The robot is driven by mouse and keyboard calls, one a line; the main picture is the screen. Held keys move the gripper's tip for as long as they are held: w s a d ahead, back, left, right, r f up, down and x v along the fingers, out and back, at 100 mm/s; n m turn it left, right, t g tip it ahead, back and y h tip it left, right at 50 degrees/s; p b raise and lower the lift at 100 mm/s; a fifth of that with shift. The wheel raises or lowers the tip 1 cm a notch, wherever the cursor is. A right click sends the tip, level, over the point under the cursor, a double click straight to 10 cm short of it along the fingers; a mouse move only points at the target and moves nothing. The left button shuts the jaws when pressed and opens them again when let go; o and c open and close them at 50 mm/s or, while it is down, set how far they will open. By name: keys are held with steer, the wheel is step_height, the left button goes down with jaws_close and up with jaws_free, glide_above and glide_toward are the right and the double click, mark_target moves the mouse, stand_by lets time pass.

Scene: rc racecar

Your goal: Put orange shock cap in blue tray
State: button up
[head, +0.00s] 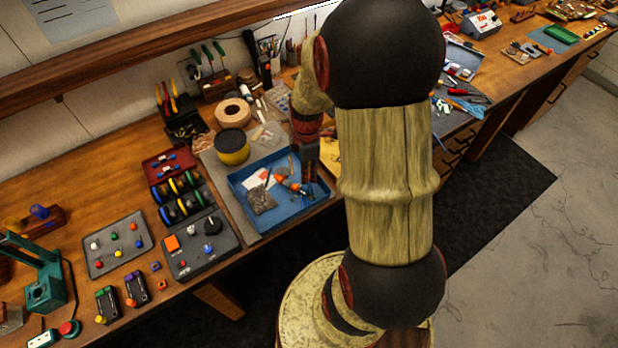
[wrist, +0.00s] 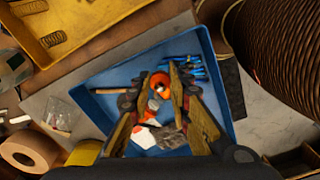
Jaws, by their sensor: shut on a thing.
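The blue tray (head: 243,205) lies on the bench in the head view, and it fills the middle of the wrist view (wrist: 97,84). My gripper (head: 308,176) points down over the right part of the tray. In the wrist view, my gripper (wrist: 156,88) has its fingers closed around an orange ring-like piece, which looks like the orange shock cap (wrist: 161,80). It is over the tray; I cannot tell whether it touches the tray floor. Orange and white pieces also show in the tray in the head view (head: 282,178), and the fingers partly hide them.
A grey bag of small parts (head: 261,200) and a white paper (head: 257,178) lie in the tray. A yellow-black tin (head: 232,147) and a tape roll (head: 233,113) stand behind it. A control box (head: 201,247) is to its left. A yellow tray with springs (wrist: 75,30) lies beside it.

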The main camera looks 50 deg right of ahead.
mark_target(309, 183)
steer(key=shift+d+f+b, duration=0.25)
steer(key=shift+f, duration=0.75)
steer(key=shift+d+f+b, duration=0.2)
steer(key=shift+f, duration=0.8)
steer(key=shift+f, duration=0.2)
steer(key=o, duration=0.5)
